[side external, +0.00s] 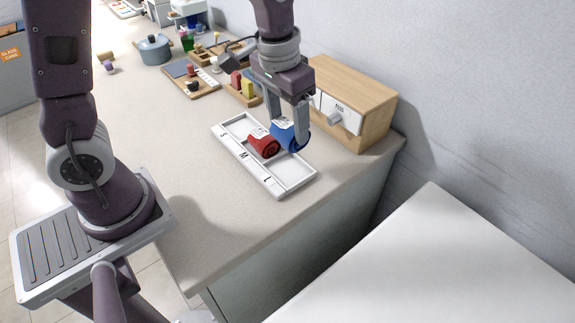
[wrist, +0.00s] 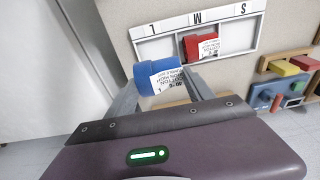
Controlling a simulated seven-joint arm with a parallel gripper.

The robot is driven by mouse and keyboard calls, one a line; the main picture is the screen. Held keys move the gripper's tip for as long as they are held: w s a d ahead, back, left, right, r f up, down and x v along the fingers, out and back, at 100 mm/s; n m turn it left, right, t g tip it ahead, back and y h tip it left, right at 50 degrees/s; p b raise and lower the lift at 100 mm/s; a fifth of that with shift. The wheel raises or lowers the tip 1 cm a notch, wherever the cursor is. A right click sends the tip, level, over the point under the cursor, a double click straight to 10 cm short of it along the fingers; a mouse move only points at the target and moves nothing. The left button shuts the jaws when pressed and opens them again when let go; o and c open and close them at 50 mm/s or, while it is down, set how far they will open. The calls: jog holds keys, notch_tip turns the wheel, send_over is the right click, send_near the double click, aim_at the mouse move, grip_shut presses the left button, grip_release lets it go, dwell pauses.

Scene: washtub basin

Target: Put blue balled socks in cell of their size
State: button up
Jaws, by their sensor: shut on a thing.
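The blue balled socks (side external: 287,136) are a rolled bundle with a white printed tag. My gripper (side external: 290,122) is shut on them above the tray's back edge. In the wrist view the blue socks (wrist: 145,78) sit between both fingers (wrist: 160,84), near the L end; the tag's size is too small to read surely. The white tray (side external: 265,182) has three cells in a row marked S, M and L. Red balled socks (side external: 264,146) with a white tag lie in the middle M cell; they also show in the wrist view (wrist: 197,46). The S and L cells look empty.
A wooden drawer box (side external: 358,105) with a white front stands close behind my gripper. A wooden block holder (side external: 243,88), a board with small items (side external: 190,80) and a blue-grey pot (side external: 154,48) stand farther back. The counter left of the tray is clear.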

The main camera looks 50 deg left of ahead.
aim_at(283, 128)
notch_tip(283, 128, down, 8)
jog(key=shift+f, duration=0.2)
jog(key=shift+f, duration=0.15)
jog(key=o, duration=1.1)
jog(key=shift+c, duration=0.2)
jog(key=r, duration=0.4)
jog(key=s+r, duration=0.1)
jog(key=r, duration=0.7)
jog(key=shift+s+r, duration=0.25)
jog(key=shift+s, duration=0.05)
jog(key=s+r+t, duration=0.2)
jog(key=s+r, duration=0.1)
jog(key=s, duration=0.5)
jog(key=s+a+r+t, duration=0.1)
jog(key=s+r, duration=0.3)
jog(key=s, duration=0.4)
jog(key=shift+a+r+t, duration=0.15)
jog(key=shift+a+t, duration=0.1)
jog(key=shift+t, duration=0.35)
